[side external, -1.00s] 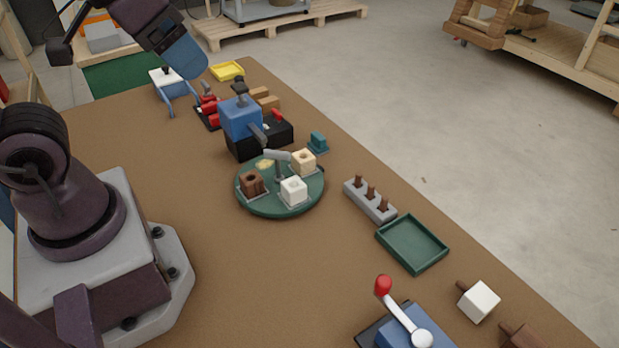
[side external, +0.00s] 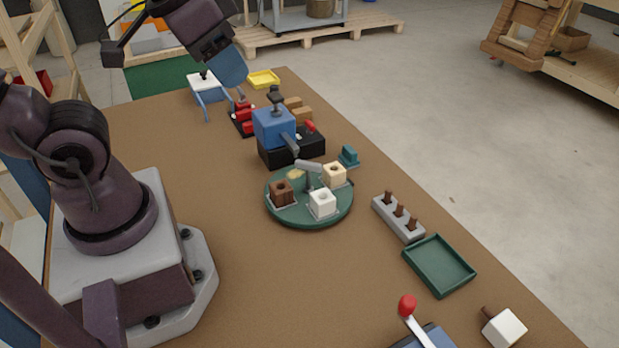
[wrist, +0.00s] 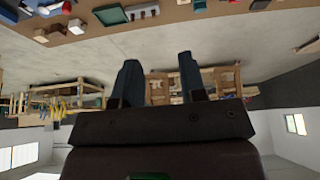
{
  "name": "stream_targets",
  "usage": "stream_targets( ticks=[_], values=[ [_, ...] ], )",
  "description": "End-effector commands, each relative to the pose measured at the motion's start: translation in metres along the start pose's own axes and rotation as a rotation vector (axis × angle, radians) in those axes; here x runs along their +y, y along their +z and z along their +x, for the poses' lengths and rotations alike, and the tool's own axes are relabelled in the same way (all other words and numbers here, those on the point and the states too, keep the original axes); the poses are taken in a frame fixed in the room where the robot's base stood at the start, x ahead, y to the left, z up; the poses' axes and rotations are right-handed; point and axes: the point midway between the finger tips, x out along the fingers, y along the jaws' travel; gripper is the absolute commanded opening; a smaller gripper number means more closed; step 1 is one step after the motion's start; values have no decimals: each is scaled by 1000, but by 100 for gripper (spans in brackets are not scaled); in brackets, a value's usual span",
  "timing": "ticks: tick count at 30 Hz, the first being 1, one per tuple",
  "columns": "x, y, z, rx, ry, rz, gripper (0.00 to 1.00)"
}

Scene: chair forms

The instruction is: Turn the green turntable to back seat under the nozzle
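The green turntable (side external: 309,222) lies flat mid-table in the side view. It carries a brown block (side external: 282,194), a white block (side external: 322,204) and a cream block (side external: 334,174), each with a hole on top. A pale yellow patch (side external: 293,174) shows at its back left. A grey handle (side external: 308,168) rises from its middle. The grey nozzle (side external: 289,144) slants from a blue box (side external: 273,127) toward the turntable's back edge, near the yellow patch. My gripper (side external: 230,70) is high at the back, away from the turntable. The wrist view shows its fingers (wrist: 160,80) apart and empty.
A peg rack (side external: 398,218), an empty green tray (side external: 438,266) and a red-knobbed lever (side external: 408,306) are right of the turntable. A teal block (side external: 348,156) is close by its right edge. A blue-legged chair form (side external: 207,88) stands behind.

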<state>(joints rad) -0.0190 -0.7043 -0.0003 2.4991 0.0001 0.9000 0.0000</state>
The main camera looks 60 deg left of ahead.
Motion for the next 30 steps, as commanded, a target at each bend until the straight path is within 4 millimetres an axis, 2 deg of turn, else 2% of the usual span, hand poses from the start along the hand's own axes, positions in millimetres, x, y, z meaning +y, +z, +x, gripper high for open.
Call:
stream_targets(
  ticks=[4,8,15,21,25,30],
  values=[
    [-9,-8,28,-139,-18,-35,38],
    [-21,-24,59,-261,-20,9,38],
    [-46,-49,129,-430,47,241,38],
    [-61,-65,178,-476,138,517,38],
    [-64,-81,181,-435,160,685,38],
    [-64,-82,183,-424,179,785,38]
  ],
)
